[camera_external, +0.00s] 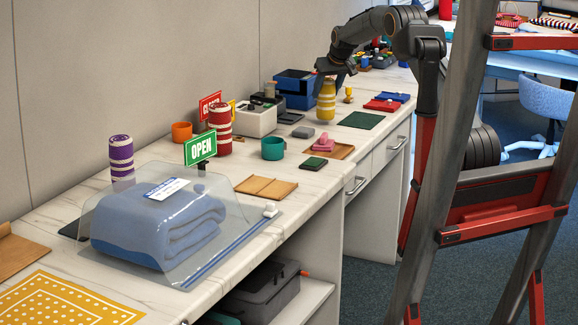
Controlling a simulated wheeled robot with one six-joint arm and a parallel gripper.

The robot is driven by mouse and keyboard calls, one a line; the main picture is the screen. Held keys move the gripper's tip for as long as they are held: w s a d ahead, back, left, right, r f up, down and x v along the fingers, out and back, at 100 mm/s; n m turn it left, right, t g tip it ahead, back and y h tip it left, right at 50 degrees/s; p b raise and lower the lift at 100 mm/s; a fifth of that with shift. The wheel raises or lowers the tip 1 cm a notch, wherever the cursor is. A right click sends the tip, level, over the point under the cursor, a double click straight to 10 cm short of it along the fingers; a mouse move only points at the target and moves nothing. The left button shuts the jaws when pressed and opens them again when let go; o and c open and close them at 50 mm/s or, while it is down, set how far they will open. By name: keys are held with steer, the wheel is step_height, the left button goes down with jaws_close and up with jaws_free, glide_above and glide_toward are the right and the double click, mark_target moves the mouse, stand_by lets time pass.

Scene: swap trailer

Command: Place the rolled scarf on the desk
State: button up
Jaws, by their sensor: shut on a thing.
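My gripper (329,74) is shut on the top of a yellow rolled scarf (326,102) with white stripes. The roll is upright over the far part of the marble counter (268,186); I cannot tell whether its base touches the counter. A red-and-white roll (220,128) and a purple-and-white roll (121,156) stand upright farther left on the counter. A pale blue desk (540,64) is at the back right, behind the ladder.
A dark ladder (490,150) with red rungs stands at the right front. A blue bin (294,90), a white box (254,121), a teal mug (273,148) and a dark green mat (362,120) are near the roll. A bagged blue blanket (160,225) fills the near counter. A chair (548,100) stands by the desk.

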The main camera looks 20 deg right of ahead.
steer(key=shift+f, duration=0.75)
steer(key=shift+f, duration=0.2)
steer(key=o, duration=1.1)
